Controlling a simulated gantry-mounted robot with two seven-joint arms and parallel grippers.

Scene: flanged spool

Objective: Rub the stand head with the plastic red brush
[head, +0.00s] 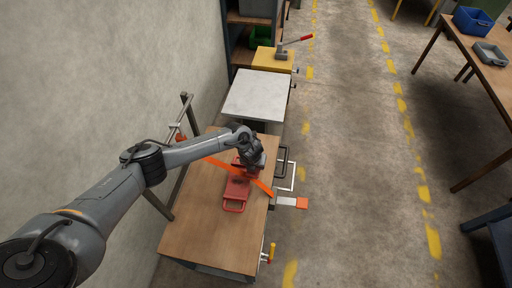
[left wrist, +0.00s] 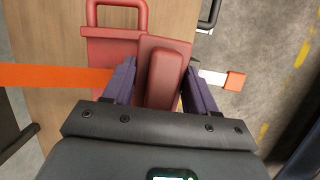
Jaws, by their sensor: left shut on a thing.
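My left gripper (head: 252,166) is over the table's right side. In the left wrist view its two purple fingers (left wrist: 156,92) are closed on the raised grip of a red brush (left wrist: 165,50). The brush lies against or just above a flat red piece with a loop handle (head: 236,192); I cannot tell whether they touch. The red piece also shows in the left wrist view (left wrist: 110,50). No part is clearly recognisable as the stand head. The brush's underside is hidden. My right gripper is out of view.
An orange strap (head: 222,164) crosses the wooden table (head: 205,235) beneath my arm. A white bar with an orange end (head: 290,202) and a black frame (head: 284,165) stick out at the right edge. A wall stands left; the table's front is clear.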

